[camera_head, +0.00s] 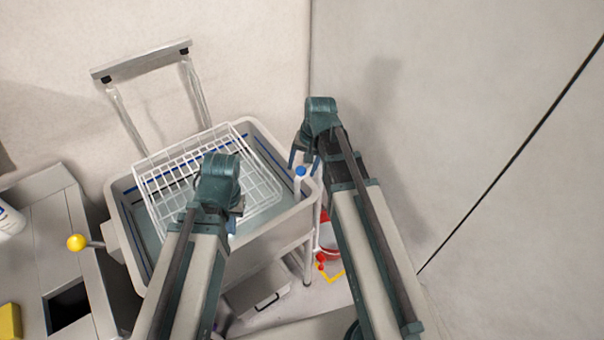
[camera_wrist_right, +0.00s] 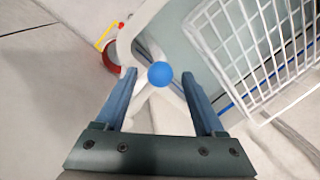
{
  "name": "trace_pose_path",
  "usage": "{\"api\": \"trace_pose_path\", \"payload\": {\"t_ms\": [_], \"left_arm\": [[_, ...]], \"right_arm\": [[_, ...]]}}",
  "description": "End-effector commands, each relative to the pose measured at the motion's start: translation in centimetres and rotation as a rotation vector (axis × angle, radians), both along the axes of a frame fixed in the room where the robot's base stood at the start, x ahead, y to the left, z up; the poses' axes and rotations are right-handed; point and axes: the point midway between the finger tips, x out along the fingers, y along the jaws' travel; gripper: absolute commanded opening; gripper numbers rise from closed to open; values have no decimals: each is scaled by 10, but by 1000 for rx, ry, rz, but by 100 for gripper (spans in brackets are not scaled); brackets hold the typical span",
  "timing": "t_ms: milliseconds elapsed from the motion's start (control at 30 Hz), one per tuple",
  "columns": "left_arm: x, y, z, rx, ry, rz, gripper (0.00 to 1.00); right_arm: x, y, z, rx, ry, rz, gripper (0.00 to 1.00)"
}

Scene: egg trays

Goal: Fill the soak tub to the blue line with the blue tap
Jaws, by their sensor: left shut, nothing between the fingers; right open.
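The grey soak tub (camera_head: 265,238) stands against the wall, with a blue line (camera_head: 270,158) along its inner wall. Pale blue-green shows inside it; I cannot tell the water level against the line. The blue tap's round blue knob (camera_head: 300,171) is at the tub's right rim. In the right wrist view the knob (camera_wrist_right: 160,75) appears between the fingertips of my right gripper (camera_head: 304,160), which is open; contact is not clear. My left gripper (camera_head: 234,218) is shut and empty, over the tub's front side; its fingertips are mostly hidden.
A white wire basket (camera_head: 165,185) sits tilted over the tub, below a rail on posts (camera_head: 140,60). Left is a grey counter (camera_head: 40,240) with a yellow-ball lever (camera_head: 77,242).

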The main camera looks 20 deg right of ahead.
Motion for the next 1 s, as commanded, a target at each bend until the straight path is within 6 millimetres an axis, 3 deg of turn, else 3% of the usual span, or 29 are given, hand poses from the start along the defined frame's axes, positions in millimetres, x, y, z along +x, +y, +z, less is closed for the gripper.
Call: {"api": "trace_pose_path", "payload": {"t_ms": [333,733,1000], "left_arm": [[0,0,-5,0,0,1,0],[0,0,-5,0,0,1,0],[0,0,-5,0,0,1,0]], "right_arm": [[1,1,-4,0,0,0,71],[0,1,-5,0,0,0,0],[0,1,-5,0,0,0,0]]}}
